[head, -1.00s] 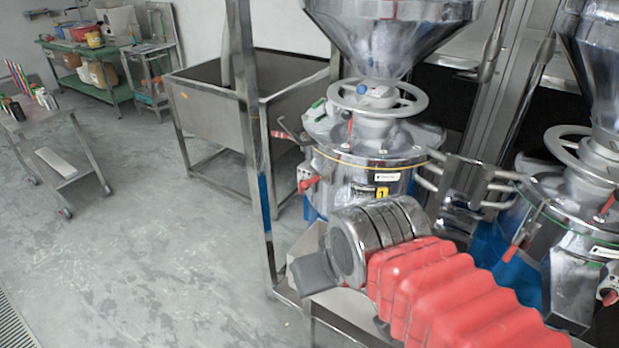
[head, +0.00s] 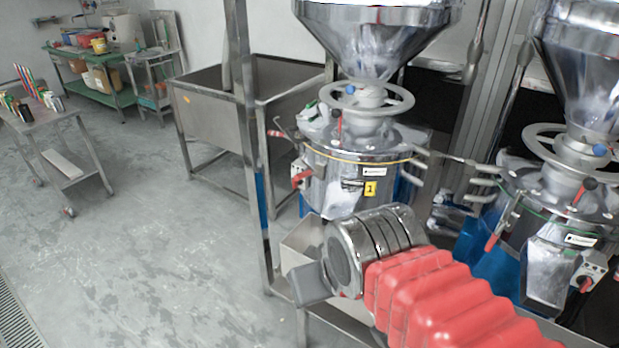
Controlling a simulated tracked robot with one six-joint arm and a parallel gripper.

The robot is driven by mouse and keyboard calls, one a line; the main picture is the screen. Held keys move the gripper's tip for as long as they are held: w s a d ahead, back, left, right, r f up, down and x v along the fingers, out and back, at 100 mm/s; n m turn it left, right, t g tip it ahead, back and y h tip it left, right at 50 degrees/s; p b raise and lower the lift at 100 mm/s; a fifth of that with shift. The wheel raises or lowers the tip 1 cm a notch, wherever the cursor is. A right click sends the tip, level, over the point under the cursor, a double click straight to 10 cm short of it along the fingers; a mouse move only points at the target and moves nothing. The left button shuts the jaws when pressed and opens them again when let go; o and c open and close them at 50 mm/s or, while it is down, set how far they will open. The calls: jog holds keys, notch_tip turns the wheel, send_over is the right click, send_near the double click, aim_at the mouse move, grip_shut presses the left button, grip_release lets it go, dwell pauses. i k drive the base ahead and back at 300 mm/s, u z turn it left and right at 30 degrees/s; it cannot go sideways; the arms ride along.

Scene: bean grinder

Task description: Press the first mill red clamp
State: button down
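The first mill (head: 335,185) carries a yellow label with a 1. A thin lever with a red grip, which looks like its red clamp (head: 277,134), sticks out from the mill's left rim, roughly level. A red knob on a small box (head: 301,176) sits below it. My arm crosses the lower right with a red ribbed sleeve and a metal cylinder. A grey block at its left end looks like part of my gripper (head: 311,285). It is in front of and below the mill in the picture, apart from the clamp. No fingertips can be made out.
A second mill (head: 560,225) stands at right, with a red lever (head: 491,243) hanging down its side. A steel post (head: 247,130) rises left of the first mill, before a steel bin (head: 215,115). The floor at left is open; carts stand farther back.

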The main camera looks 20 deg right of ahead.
aim_at(304, 174)
jog(key=k, duration=0.4)
jog(key=i, duration=1.4)
jog(key=u, duration=0.55)
